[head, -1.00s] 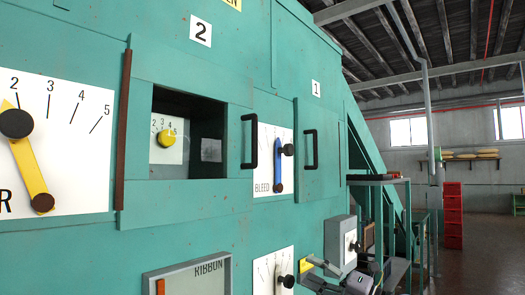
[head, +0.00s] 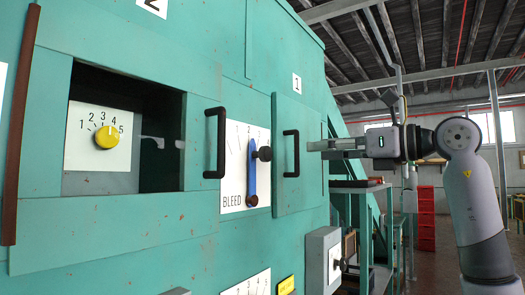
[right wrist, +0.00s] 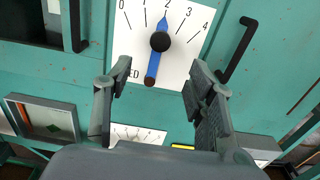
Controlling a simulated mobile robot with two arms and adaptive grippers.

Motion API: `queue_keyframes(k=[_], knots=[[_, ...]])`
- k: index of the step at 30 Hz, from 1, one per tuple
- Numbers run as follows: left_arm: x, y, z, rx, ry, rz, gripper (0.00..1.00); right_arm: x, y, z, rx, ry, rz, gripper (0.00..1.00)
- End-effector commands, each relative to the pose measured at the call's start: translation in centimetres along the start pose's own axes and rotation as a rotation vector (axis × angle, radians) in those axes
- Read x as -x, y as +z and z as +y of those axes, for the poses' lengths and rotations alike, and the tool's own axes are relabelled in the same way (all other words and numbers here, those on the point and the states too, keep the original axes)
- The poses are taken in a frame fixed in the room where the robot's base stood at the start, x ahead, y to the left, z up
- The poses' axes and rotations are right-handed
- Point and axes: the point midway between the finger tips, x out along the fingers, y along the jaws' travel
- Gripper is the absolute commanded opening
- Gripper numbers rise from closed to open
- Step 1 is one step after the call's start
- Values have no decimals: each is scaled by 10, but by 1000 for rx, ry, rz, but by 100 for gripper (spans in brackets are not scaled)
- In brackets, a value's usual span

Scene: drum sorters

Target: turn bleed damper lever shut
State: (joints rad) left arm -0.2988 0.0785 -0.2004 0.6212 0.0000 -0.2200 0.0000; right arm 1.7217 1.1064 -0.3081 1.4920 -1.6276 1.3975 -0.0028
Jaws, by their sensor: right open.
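The bleed damper lever (head: 252,172) is a blue bar on a white scale plate marked BLEED (head: 232,180). Its dark pivot is at the bottom and a black knob stands out near its top. In the right wrist view the lever (right wrist: 157,62) stands nearly upright, its tip at about 2 on the 0 to 4 scale. My right gripper (head: 312,146) is to the right of the plate in the head view, beyond a black handle. In the right wrist view its open fingers (right wrist: 158,66) are spread either side of the lever, apart from it. My left gripper is out of view.
Black door handles stand on both sides of the plate, left (head: 215,143) and right (head: 291,153). A recess at left holds a yellow dial (head: 107,137). A grey box (head: 323,260) juts out at lower right. Red crates (head: 426,220) stand farther back.

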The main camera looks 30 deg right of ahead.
Motion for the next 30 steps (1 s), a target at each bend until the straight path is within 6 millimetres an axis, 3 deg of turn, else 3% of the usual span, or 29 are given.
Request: queue_keyframes(k=[9, 18, 24, 30], knots=[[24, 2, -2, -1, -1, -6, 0, -73, 3, 1, -3, 5, 5, 51], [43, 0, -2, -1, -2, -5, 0, -128, 2, 1, -3, 4, 3, 51], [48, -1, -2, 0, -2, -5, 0, -144, 0, 1, -2, 3, 2, 51], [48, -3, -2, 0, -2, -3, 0, -146, -1, 0, -2, 2, 1, 51]])
